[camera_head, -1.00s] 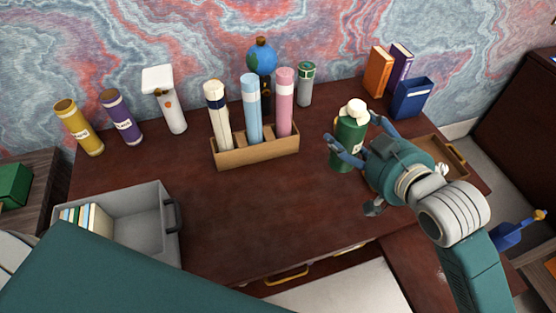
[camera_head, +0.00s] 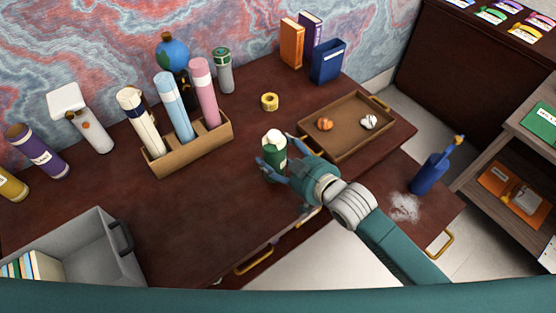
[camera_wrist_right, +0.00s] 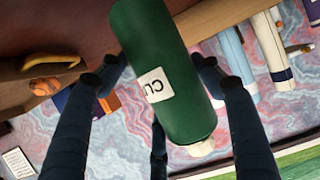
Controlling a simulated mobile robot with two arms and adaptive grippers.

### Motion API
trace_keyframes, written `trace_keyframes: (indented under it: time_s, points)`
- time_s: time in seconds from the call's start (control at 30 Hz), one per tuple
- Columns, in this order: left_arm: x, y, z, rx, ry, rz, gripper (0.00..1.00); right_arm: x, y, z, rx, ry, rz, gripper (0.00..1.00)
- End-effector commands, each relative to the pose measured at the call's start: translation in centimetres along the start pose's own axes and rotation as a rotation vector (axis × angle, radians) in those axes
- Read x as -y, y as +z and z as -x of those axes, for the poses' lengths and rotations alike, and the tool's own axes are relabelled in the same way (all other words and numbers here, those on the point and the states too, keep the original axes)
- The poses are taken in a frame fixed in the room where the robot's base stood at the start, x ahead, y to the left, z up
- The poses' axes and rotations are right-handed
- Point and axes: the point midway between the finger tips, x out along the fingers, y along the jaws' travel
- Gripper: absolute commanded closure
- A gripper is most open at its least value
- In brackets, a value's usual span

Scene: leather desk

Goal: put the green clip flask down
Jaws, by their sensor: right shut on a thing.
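The green clip flask (camera_head: 274,166), dark green with a pale cap, is upright at the desk's right-middle part in the head view. My right gripper (camera_head: 275,150) is shut on it, with fingers around its sides. In the right wrist view the flask (camera_wrist_right: 160,70) fills the middle, its white label (camera_wrist_right: 154,86) and part of its cap showing. Its base is partly hidden by the fingers in the head view, so I cannot tell whether it touches the desk (camera_head: 195,215). My left gripper is in neither view.
A wooden tray (camera_head: 345,155) with two small balls lies right of the flask. A yellow tape roll (camera_head: 270,102) sits behind it. A wooden holder (camera_head: 166,166) with three tubes stands left. Bare desk lies between the holder and the grey bin (camera_head: 83,236).

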Motion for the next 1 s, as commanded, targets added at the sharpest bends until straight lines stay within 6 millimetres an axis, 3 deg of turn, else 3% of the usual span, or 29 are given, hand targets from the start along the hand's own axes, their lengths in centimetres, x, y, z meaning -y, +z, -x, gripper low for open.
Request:
trace_keyframes:
  time_s: [0.2, 0.47, 0.5, 0.57, 1.0]
  points:
    - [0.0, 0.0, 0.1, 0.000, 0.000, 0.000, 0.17, 0.1, 2.9, -1.1, 0.003, 0.000, 0.000, 0.66]
    - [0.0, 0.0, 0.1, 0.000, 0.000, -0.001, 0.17, 0.1, 3.2, -1.3, -0.001, -0.001, 0.001, 0.66]
    - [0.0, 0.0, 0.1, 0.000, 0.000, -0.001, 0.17, 0.1, 3.4, -1.3, 0.002, 0.000, 0.001, 0.31]
    - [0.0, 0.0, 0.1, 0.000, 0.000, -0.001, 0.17, 0.1, 3.3, -1.3, 0.002, 0.000, 0.001, 0.19]
    - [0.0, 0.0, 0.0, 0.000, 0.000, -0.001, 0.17, 0.0, 3.4, -0.4, 0.002, 0.000, 0.000, 0.16]
